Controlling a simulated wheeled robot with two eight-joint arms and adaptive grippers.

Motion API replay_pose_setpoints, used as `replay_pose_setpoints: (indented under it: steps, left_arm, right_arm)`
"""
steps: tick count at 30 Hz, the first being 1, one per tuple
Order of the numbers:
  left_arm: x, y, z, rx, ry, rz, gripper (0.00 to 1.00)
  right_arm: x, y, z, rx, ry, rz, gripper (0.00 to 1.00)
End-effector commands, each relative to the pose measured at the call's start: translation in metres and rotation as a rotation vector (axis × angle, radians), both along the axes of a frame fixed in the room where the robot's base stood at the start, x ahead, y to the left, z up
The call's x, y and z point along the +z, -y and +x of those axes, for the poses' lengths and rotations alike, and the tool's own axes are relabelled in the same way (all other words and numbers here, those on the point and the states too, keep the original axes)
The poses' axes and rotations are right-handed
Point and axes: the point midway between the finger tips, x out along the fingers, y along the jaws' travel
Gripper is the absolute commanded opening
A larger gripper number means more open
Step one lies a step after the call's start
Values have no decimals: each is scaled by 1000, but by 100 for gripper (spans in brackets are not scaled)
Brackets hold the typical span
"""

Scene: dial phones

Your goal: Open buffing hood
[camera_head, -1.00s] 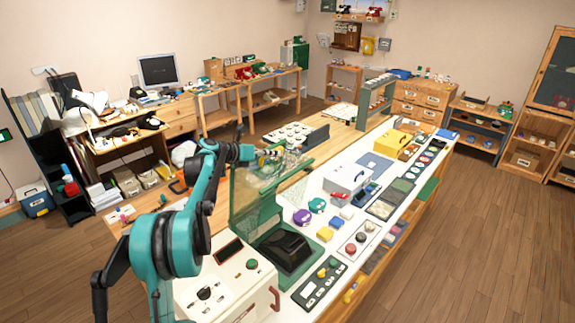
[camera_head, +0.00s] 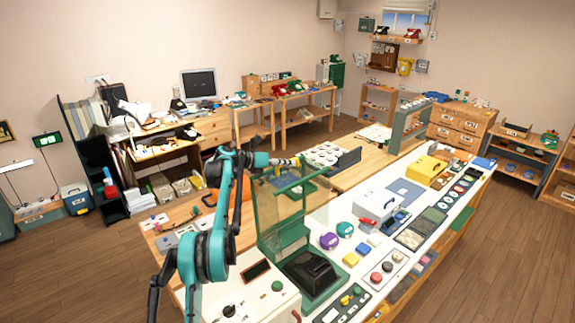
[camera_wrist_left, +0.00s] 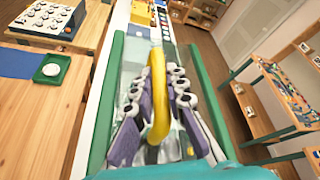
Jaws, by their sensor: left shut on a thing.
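The buffing hood (camera_head: 267,232) has a green frame and a clear panel. In the head view its panel stands raised, tilted above a green base with a black unit (camera_head: 310,270). My left gripper (camera_head: 298,163) is at the panel's upper edge. In the left wrist view, a yellow handle (camera_wrist_left: 157,85) runs between the fingers of my left gripper (camera_wrist_left: 157,118), which is shut on it. The hood's green side rail (camera_wrist_left: 108,95) shows beside the fingers. The handle is mostly hidden in the head view. My right gripper is not in view.
The white counter holds a purple dial (camera_head: 328,241), a white box (camera_head: 376,205) and a yellow box (camera_head: 425,171) to the right. A cream control box (camera_head: 250,295) stands in front of the hood. A tray of dials (camera_head: 325,156) lies behind.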

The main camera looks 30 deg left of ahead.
Motion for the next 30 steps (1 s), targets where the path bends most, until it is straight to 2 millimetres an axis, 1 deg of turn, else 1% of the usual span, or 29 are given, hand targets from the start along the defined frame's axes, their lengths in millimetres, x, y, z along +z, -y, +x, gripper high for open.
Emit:
replay_pose_setpoints:
  steps: [4, 5, 6, 14, 17, 20, 30]
  left_arm:
    - [0, 0, 0, 1, 1, 0, 0]
    - [0, 0, 0, 1, 1, 0, 15]
    - [0, 0, 0, 1, 1, 0, 22]
    - [0, 0, 0, 1, 1, 0, 22]
    - [2, -2, -3, 1, 1, 0, 22]
    - [6, -9, -12, 4, 0, 0, 22]
    - [30, -44, -70, 3, 0, -1, 22]
  right_arm:
    - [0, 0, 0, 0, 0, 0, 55]
    - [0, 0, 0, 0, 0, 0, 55]
    - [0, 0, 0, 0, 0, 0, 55]
    - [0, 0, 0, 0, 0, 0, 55]
    - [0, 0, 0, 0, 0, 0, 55]
    - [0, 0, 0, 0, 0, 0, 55]
    - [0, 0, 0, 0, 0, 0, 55]
